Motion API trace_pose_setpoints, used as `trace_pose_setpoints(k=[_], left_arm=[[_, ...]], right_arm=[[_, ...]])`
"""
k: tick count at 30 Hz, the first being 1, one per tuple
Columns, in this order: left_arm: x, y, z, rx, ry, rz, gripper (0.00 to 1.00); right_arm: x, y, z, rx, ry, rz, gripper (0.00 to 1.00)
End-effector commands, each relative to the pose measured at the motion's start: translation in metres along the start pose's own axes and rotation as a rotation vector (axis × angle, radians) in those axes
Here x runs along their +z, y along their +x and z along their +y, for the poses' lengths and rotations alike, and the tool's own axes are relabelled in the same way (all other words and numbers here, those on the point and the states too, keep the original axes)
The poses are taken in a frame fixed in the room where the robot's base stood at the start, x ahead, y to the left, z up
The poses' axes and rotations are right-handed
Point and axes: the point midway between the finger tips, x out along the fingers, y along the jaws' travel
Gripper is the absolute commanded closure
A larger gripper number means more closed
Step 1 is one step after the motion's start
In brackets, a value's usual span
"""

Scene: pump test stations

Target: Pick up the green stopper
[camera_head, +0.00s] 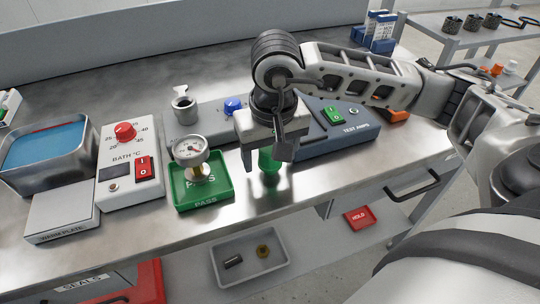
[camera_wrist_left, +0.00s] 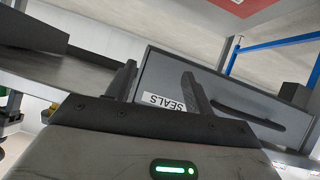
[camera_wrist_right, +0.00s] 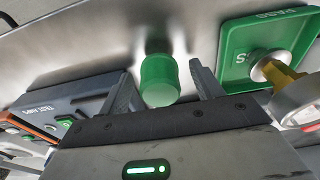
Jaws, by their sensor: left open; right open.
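The green stopper (camera_head: 268,162) stands on the metal bench, partly hidden by my right gripper in the head view. My right gripper (camera_head: 266,158) comes down over it from above, open, with a finger on either side. My left gripper (camera_wrist_left: 160,82) is open and empty in the left wrist view, in front of a grey drawer labelled SEALS (camera_wrist_left: 222,95). It is not in the head view.
A green PASS tray (camera_head: 203,204) with a gauge (camera_head: 190,150) is just left of the stopper. The blue-grey test unit (camera_head: 340,135) is close on the right. A bath control box (camera_head: 128,165) and water bath (camera_head: 92,172) stand further left. A grey bin (camera_head: 285,272) sits below.

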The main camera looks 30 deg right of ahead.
Motion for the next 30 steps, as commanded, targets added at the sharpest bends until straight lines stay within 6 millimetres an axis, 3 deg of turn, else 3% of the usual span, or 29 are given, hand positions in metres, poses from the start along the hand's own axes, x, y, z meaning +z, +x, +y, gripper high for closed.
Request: trace_pose_setpoints(k=[7, 12, 24, 30], left_arm=[[0.002, 0.000, 0.000, 0.000, 0.000, -0.003, 0.47], [0.003, 0.001, 0.000, 0.000, 0.000, -0.006, 0.47], [0.003, 0.001, -0.001, 0.000, 0.001, -0.006, 0.47], [0.004, 0.001, -0.001, -0.001, 0.001, -0.006, 0.47]], right_arm=[[0.000, 0.002, 0.000, -0.001, 0.000, 0.001, 0.35], [0.000, 0.002, 0.000, -0.001, 0.000, 0.001, 0.82], [-0.001, 0.000, 0.000, -0.001, 0.000, 0.002, 0.82], [-0.003, -0.016, -0.001, -0.003, 0.000, 0.006, 0.82]])
